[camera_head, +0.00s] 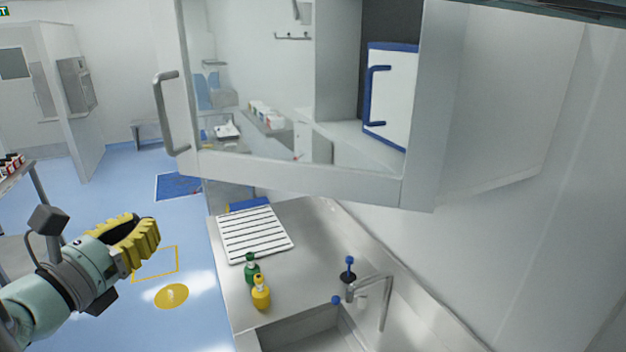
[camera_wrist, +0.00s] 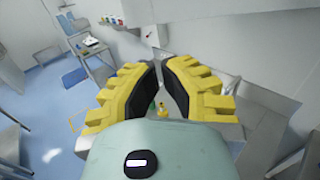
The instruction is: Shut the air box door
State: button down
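The air box (camera_head: 500,100) is a pale wall cabinet at the upper right of the head view. Its door, a metal frame around a clear pane (camera_head: 290,178), stands swung open toward the left. A grey bar handle (camera_head: 168,112) is on the door's free left edge. My gripper (camera_head: 145,232) is at the lower left, below the handle and well apart from the door. In the wrist view its yellow fingers (camera_wrist: 162,66) are parted with nothing between them, so it is open and empty. I cannot make out the door in the wrist view.
Below the door is a steel counter (camera_head: 300,235) with a striped white rack (camera_head: 253,235), a green bottle (camera_head: 251,272), a yellow bottle (camera_head: 261,295) and a tap (camera_head: 385,290). A blue-edged white panel (camera_head: 395,100) shows behind the pane. Blue floor (camera_head: 185,225) is free left of the counter.

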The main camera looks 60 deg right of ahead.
jog(key=p+x, duration=0.9)
jog(key=x, duration=0.5)
jog(key=shift+f, duration=0.1)
dwell(0.5)
